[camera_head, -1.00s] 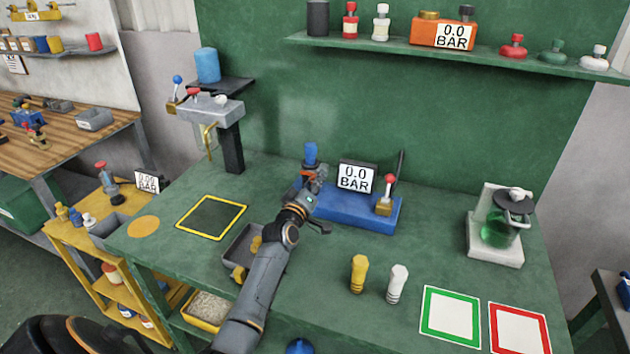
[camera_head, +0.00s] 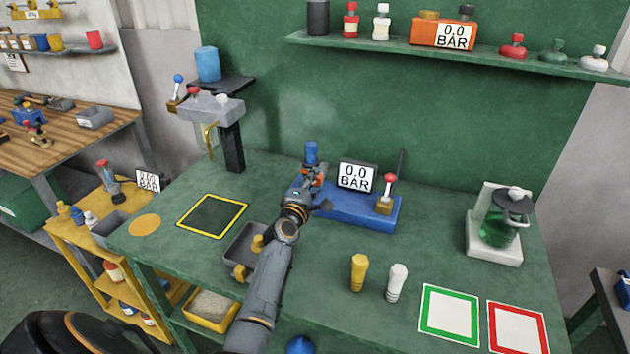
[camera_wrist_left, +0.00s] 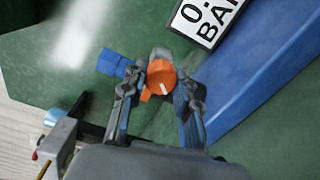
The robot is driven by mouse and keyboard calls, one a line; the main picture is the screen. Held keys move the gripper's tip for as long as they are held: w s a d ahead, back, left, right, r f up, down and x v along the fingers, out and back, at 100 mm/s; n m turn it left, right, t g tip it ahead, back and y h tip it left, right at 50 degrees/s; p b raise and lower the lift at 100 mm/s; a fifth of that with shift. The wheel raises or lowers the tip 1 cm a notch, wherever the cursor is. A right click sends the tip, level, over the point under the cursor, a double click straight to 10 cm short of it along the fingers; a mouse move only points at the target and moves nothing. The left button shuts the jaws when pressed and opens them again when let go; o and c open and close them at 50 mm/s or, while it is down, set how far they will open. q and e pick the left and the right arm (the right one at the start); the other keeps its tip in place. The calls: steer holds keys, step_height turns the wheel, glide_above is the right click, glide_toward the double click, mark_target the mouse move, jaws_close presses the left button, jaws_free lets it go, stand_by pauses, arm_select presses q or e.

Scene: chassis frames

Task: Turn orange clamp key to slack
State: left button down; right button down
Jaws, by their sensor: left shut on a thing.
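The orange clamp key (camera_wrist_left: 160,78) shows in the left wrist view between the two fingers of my left gripper (camera_wrist_left: 160,88), which is shut on it. A pale mark shows on its face. A blue fitting (camera_wrist_left: 114,64) lies just left of the key. In the head view my left gripper (camera_head: 314,178) is at the left end of the blue base (camera_head: 350,208), by an upright blue cylinder (camera_head: 311,152). The key is mostly hidden there by the gripper. My right gripper is not in view.
A gauge reading 0.0 BAR (camera_head: 357,176) and a red-topped lever (camera_head: 389,186) stand on the blue base. A grey bin (camera_head: 243,243) lies left of my forearm. Yellow (camera_head: 358,273) and white (camera_head: 397,283) pieces stand to the right.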

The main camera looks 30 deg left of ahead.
arm_select(q)
steer(key=shift+n, duration=1.1)
steer(key=c, duration=1)
jaws_free()
steer(key=shift+f, duration=0.1)
steer(key=v, duration=1.2)
steer(key=shift+f, duration=0.1)
